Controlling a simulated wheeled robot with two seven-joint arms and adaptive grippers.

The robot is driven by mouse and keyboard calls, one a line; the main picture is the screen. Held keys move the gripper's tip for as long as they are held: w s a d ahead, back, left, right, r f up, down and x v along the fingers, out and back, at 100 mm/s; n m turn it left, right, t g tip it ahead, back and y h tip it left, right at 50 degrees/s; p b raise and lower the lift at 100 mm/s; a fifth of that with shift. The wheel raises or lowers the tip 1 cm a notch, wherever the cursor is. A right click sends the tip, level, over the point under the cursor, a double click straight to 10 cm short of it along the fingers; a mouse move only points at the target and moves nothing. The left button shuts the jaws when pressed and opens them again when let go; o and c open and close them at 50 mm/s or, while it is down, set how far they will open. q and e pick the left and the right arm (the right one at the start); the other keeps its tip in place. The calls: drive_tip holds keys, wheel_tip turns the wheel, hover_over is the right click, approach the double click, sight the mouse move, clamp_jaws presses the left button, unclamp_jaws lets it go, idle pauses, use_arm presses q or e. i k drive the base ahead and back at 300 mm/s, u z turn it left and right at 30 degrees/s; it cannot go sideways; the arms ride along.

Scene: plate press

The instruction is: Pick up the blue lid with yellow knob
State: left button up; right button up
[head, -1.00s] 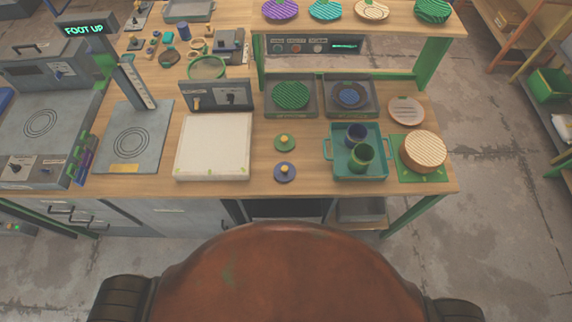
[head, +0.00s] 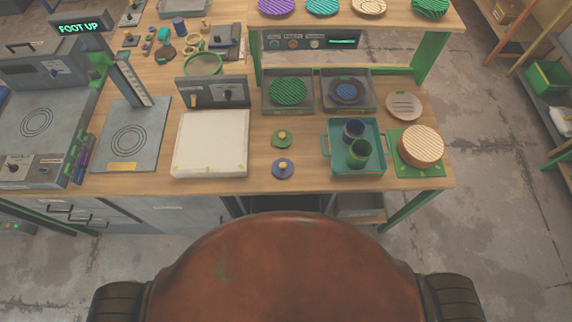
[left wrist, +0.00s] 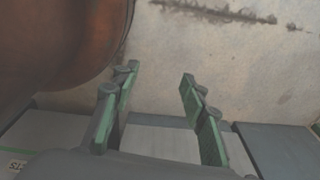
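The blue lid with yellow knob (head: 283,169) lies flat on the wooden table near its front edge, knob up. A green lid with a yellow knob (head: 282,139) lies just behind it. Neither gripper shows in the head view. In the left wrist view my left gripper (left wrist: 160,88) is open and empty, its green fingers apart over bare floor, away from the lids. My right gripper is not in view.
A white slab (head: 211,145) lies left of the lids. A teal tray (head: 327,163) holding a blue cup (head: 353,131) and a green cup (head: 360,153) stands to their right. The table around the blue lid is clear.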

sight(284, 168)
drive_tip(key=u, duration=2.05)
drive_tip(key=k, duration=2.25)
drive_tip(key=z, duration=0.4)
